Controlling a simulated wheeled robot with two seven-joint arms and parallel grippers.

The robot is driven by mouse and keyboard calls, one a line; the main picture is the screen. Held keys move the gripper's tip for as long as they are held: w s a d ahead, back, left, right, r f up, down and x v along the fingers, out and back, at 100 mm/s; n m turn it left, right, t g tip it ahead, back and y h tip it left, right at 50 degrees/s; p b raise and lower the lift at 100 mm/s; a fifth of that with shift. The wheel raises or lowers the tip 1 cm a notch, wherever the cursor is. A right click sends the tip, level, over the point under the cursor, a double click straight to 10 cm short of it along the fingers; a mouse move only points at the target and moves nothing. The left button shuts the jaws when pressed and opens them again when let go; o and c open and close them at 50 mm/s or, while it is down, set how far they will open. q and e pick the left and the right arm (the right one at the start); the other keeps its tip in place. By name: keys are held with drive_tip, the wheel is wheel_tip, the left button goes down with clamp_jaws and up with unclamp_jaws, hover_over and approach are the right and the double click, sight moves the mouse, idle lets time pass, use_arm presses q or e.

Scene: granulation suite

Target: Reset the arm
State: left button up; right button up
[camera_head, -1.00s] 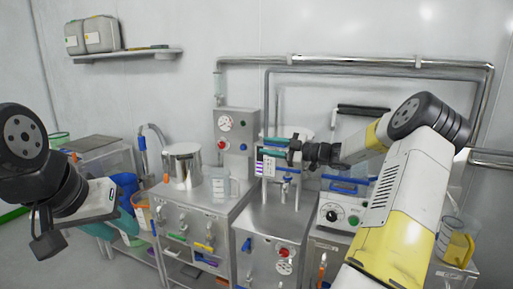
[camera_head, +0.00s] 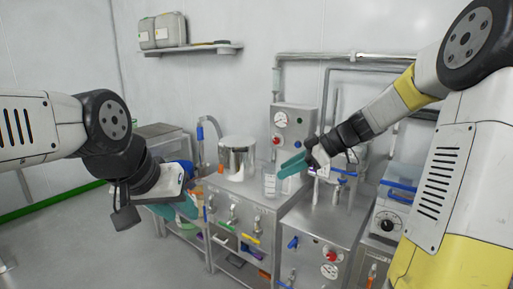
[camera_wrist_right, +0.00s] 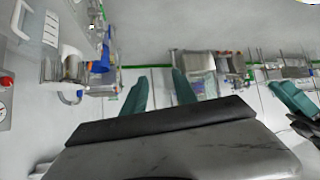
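My left gripper (camera_head: 180,209) shows at the left of the head view, with teal fingers low in front of the bench. Its wrist partly hides them, so I cannot tell whether it is open. My right gripper (camera_head: 293,166) is in front of the control box and points left, away from the wall equipment. In the right wrist view its two teal fingers (camera_wrist_right: 159,92) stand apart with nothing between them. A teal part, seemingly of my left gripper (camera_wrist_right: 293,100), shows at the right edge there.
A steel pot (camera_head: 237,155) and a clear beaker (camera_head: 270,184) stand on the steel bench, close to my right gripper. A control box (camera_head: 294,128) with a red button is behind. A dial unit (camera_head: 388,222) stands at the right. Open floor (camera_head: 90,235) lies at the left.

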drive_tip(key=s+d+r+m+t+h, duration=0.1)
drive_tip(key=s+d+m+h, duration=0.1)
drive_tip(key=s+m, duration=0.5)
drive_tip(key=s+d+r+m+t+h, duration=0.1)
drive_tip(key=s+m+h, duration=0.4)
drive_tip(key=s, duration=1.1)
drive_tip(key=shift+s+d+r+m+h, duration=0.25)
drive_tip(key=shift+d+m, duration=0.25)
drive_tip(key=shift+m, duration=0.6)
